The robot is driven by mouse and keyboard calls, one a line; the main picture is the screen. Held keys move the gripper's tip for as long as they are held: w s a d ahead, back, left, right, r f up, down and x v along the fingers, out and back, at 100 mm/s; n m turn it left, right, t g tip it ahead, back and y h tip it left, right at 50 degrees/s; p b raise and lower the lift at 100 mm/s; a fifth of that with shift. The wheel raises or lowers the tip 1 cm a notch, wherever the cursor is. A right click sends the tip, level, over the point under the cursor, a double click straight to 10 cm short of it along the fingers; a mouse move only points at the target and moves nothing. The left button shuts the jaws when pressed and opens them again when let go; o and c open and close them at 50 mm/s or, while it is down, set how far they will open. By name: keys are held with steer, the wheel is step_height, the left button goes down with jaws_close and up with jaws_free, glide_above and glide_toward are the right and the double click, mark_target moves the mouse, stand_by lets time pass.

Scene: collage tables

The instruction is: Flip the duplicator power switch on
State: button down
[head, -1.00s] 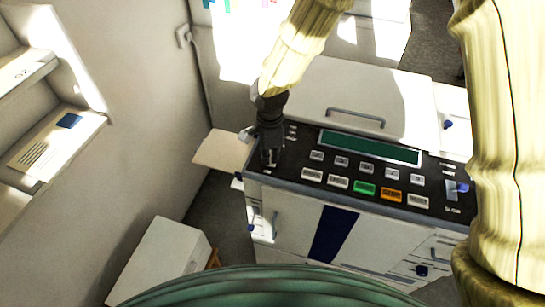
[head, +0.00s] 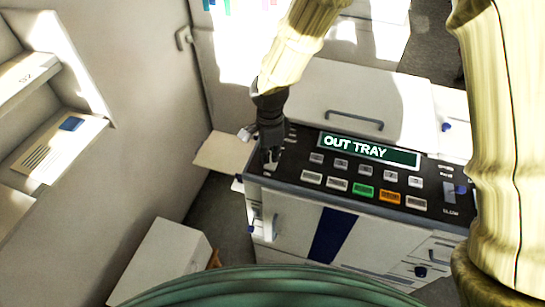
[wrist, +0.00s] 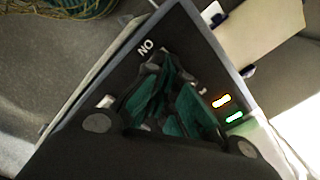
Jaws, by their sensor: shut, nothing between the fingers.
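The duplicator (head: 290,215) is a white cabinet with a black control panel on top. Its display (head: 369,150) is lit and reads "OUT TRAY". My gripper (head: 270,163) is down at the left end of the panel, shut, with nothing held. In the wrist view my gripper (wrist: 168,90) shows green fingertips close over the panel, beside a printed label (wrist: 146,47) reading "ON" upside down. An orange light (wrist: 221,101) and a green light (wrist: 234,118) glow beside the fingers. The power switch is hidden by the fingers, so its position cannot be told.
Rows of buttons, including a green one (head: 363,190) and an orange one (head: 390,196), lie right of my gripper. A lid with a grey handle (head: 354,118) is behind the panel. A beige tray (head: 222,153) juts out left. A white box (head: 160,262) stands lower left.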

mark_target(271, 165)
steer(key=shift+r+p, duration=1.5)
steer(key=shift+r, duration=0.85)
